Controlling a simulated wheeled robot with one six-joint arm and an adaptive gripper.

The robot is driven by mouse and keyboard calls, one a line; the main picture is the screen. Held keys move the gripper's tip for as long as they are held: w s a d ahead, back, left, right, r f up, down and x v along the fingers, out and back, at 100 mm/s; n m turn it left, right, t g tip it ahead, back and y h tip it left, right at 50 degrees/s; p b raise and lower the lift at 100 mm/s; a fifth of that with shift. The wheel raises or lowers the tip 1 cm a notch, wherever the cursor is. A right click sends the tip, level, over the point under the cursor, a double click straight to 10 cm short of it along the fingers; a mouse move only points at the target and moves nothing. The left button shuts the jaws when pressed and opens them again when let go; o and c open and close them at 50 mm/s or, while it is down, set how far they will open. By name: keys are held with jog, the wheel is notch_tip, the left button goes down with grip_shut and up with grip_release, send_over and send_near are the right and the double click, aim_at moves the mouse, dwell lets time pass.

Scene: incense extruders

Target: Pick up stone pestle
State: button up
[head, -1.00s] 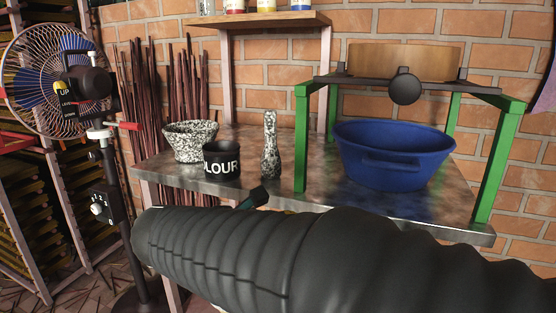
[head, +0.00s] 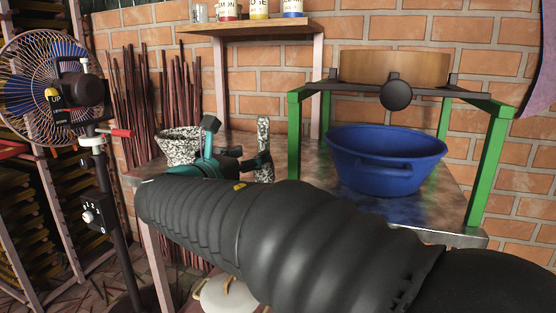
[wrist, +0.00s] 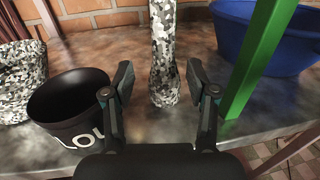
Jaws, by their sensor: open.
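The stone pestle (head: 264,137) stands upright on the metal table, speckled black and white. In the wrist view the pestle (wrist: 163,55) rises just ahead of and between the two fingers of my gripper (wrist: 158,82). My gripper is open, with a finger on each side of the pestle's line and a gap to each. In the head view my gripper (head: 244,165) is low beside the pestle, and partly covers its lower part.
The speckled stone mortar (head: 178,146) and a black flour pot (wrist: 70,100) stand left of the pestle. A green-legged stand (wrist: 257,60) is close on the right, with a blue basin (head: 385,160) under it.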

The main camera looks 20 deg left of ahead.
aim_at(260, 147)
jog(key=shift+r+x, duration=0.2)
jog(key=shift+x, duration=1.25)
jog(key=shift+r+x, duration=0.15)
jog(key=shift+x, duration=1.35)
jog(key=shift+d, duration=0.15)
grip_shut()
